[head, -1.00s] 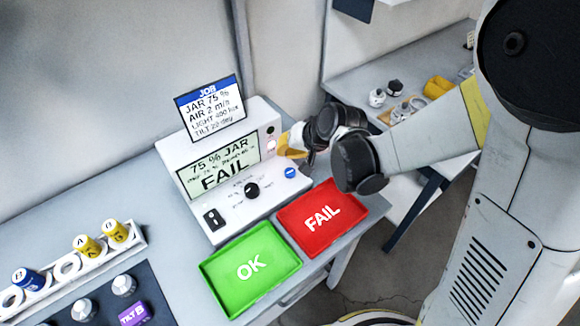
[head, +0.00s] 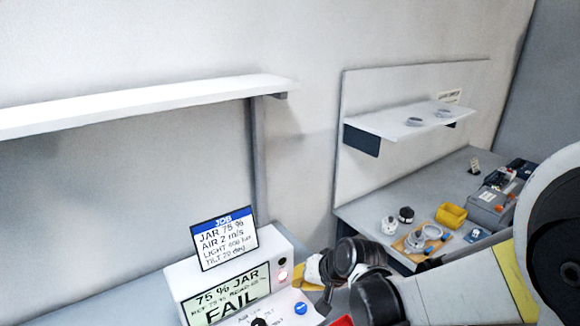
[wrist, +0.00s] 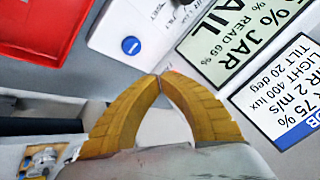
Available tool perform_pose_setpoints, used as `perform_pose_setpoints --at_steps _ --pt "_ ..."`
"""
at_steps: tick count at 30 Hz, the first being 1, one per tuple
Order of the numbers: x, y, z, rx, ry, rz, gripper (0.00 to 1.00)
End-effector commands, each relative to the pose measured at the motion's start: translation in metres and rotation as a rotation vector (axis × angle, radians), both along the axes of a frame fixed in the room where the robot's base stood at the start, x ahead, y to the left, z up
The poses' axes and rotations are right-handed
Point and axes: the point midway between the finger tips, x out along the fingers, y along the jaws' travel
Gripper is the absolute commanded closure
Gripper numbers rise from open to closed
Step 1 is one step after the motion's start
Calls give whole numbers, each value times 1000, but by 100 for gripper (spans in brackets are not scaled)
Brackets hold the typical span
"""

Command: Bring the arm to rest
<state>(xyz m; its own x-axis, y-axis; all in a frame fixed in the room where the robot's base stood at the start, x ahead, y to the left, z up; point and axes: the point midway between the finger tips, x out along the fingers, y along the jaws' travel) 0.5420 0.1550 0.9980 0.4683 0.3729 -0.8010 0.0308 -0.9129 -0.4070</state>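My gripper (wrist: 160,78) shows in the wrist view as two yellow fingers whose tips meet, with nothing seen between them. In the head view my gripper (head: 314,270) is at the right side of the white tester (head: 180,275), partly hidden by my wrist. Whether it touches the tester I cannot tell. The tester's screen (head: 228,302) reads "75 % JAR" and "FAIL". A job card (head: 224,240) stands on top of it. In the wrist view the screen (wrist: 228,38), the job card (wrist: 285,95) and a blue button (wrist: 131,45) lie beyond the fingertips.
A red tray (wrist: 45,25) lies beside the tester. A white shelf (head: 150,98) runs along the wall above.

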Motion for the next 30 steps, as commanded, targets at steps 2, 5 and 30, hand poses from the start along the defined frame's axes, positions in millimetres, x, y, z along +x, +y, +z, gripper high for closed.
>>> perform_pose_setpoints --at_steps 2,5,30 --pt "-11 -14 17 -30 -12 -7 100" --pt "-31 -38 42 -86 -33 -18 100" --pt "-180 -155 103 -419 -124 -58 100"
